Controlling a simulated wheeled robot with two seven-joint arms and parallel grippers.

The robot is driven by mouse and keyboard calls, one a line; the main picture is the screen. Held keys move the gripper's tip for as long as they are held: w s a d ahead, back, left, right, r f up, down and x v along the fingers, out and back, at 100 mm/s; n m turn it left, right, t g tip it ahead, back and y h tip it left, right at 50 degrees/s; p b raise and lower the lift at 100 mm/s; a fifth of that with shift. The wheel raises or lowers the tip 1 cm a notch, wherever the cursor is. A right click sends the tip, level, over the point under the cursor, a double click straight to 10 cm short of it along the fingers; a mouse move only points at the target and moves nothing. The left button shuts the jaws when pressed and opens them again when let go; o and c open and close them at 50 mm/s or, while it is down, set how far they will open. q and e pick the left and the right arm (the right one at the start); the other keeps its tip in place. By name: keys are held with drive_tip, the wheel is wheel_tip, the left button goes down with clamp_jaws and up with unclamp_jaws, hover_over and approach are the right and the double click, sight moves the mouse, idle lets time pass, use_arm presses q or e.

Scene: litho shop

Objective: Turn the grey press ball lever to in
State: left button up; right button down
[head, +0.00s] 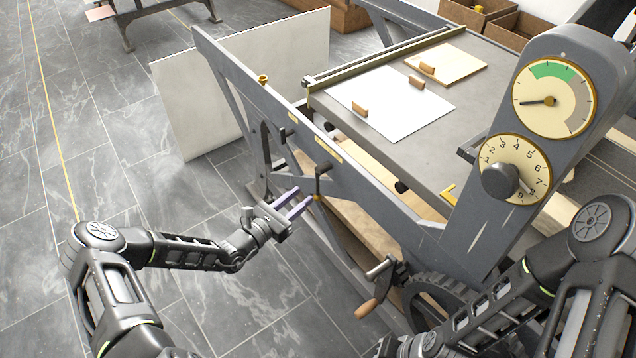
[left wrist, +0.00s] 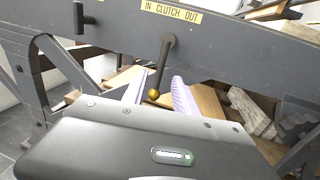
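The ball lever (left wrist: 163,66) hangs from the grey press side rail under a yellow plate (left wrist: 170,12) reading "IN CLUTCH OUT", with IN at left and OUT at right. In the head view the lever (head: 317,182) is beside my left gripper (head: 302,200). The left gripper is open, its two pale purple fingers appearing either side of the ball (left wrist: 159,95); I see no clear contact. My right arm reaches the bottom edge; its fingers are out of view.
A black handle (left wrist: 78,18) sits left of the lever on the rail. A crank with a wooden grip (head: 367,308) and a gear wheel (head: 430,295) are nearer. The dial column (head: 480,215) stands right. Open tiled floor (head: 170,205) lies left.

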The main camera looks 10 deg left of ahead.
sight(316, 185)
use_arm(q)
drive_tip(key=x, duration=0.7)
drive_tip(key=shift+w+d, duration=0.2)
drive_tip(key=shift+w, duration=0.1)
clamp_jaws()
idle(1.2)
